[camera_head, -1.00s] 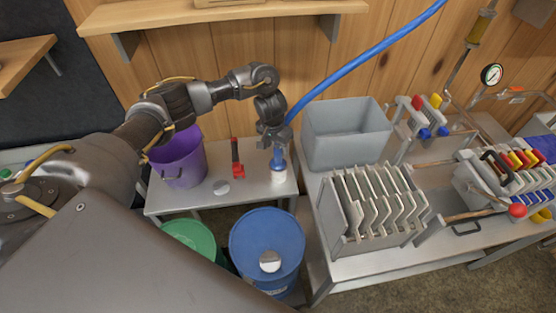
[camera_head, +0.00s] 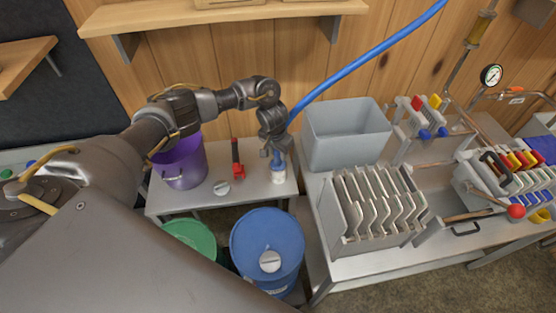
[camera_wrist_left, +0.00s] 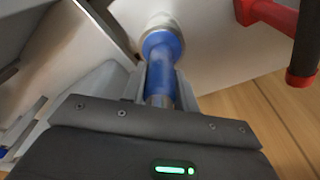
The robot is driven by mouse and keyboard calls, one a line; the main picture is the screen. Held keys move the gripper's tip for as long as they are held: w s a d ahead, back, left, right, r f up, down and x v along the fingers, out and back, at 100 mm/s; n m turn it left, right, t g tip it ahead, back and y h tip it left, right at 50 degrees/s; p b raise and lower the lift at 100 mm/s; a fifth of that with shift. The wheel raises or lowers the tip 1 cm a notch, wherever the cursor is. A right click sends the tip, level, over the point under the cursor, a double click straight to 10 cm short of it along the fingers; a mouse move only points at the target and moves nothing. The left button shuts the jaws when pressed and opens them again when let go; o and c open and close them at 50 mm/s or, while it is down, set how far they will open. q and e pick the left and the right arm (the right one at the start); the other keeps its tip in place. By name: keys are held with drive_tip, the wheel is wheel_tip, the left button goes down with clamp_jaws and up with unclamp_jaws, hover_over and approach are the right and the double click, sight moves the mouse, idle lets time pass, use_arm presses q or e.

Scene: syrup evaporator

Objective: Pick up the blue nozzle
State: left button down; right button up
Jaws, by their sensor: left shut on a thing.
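The blue nozzle (camera_head: 277,160) stands on the small metal table (camera_head: 255,190), at the end of the blue hose, with its lower end at a white base (camera_head: 278,175). My left gripper (camera_head: 275,150) comes down on it from above and is shut on it. In the left wrist view the blue nozzle (camera_wrist_left: 163,55) runs between the two fingers (camera_wrist_left: 160,85), its flared end at a round whitish piece (camera_wrist_left: 158,24). The gripper hides the nozzle's upper part in the head view. My right gripper does not show.
A grey bin (camera_head: 345,135) stands close on the right. The blue hose (camera_head: 370,52) rises to the upper right. Blue (camera_head: 266,236) and green (camera_head: 188,236) barrels stand in front.

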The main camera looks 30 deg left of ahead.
use_arm(q)
drive_tip(key=shift+r, duration=0.1)
wheel_tip(320, 180, up, 10)
drive_tip(key=shift+p, duration=0.35)
drive_tip(key=shift+w, duration=0.1)
idle(0.6)
